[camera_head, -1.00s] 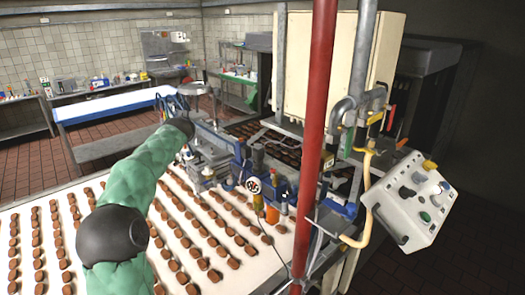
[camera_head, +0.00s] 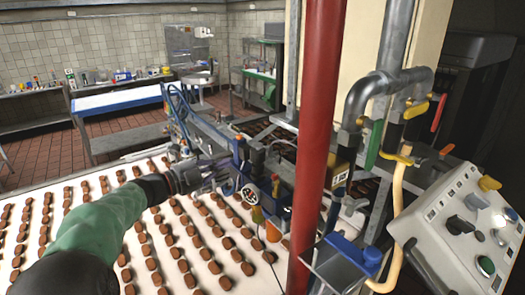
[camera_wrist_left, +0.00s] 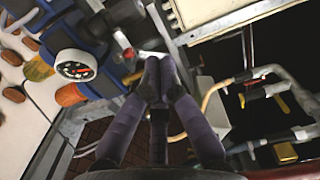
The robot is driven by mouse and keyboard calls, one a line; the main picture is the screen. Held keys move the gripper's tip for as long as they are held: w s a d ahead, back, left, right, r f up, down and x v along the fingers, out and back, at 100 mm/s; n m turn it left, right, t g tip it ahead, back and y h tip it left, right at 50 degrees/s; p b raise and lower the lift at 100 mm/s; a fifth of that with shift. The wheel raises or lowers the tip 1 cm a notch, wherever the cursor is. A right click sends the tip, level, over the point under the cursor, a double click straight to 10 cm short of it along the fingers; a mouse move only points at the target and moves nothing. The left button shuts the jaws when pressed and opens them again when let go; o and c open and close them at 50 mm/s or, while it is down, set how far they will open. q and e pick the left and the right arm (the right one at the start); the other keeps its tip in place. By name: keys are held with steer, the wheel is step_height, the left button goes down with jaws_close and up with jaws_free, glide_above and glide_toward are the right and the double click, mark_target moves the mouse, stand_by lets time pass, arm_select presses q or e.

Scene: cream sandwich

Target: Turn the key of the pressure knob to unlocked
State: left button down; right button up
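A round dial (camera_head: 250,194) with a white rim and a dark and red face sits on the blue machine unit at the conveyor's edge. It looks like the pressure knob, but I cannot be sure. My right gripper is in neither view.
A red vertical pole (camera_head: 319,120) stands just right of the machine. A control panel (camera_head: 455,240) with buttons, grey pipes (camera_head: 375,90) and a yellow hose (camera_head: 397,205) are farther right. Rows of brown pieces lie on the white conveyor (camera_head: 85,250).

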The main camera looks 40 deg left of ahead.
mark_target(258, 146)
arm_select(q)
steer(key=a+p+x, duration=0.1)
steer(key=p+x, duration=0.1)
steer(key=x, duration=1)
steer(key=shift+w+a+h, duration=0.15)
steer(key=shift+w+h, duration=0.15)
steer(key=shift+w, duration=0.15)
steer(key=shift+w, duration=0.1)
steer(key=shift+w, duration=0.35)
steer(key=shift+f, duration=0.1)
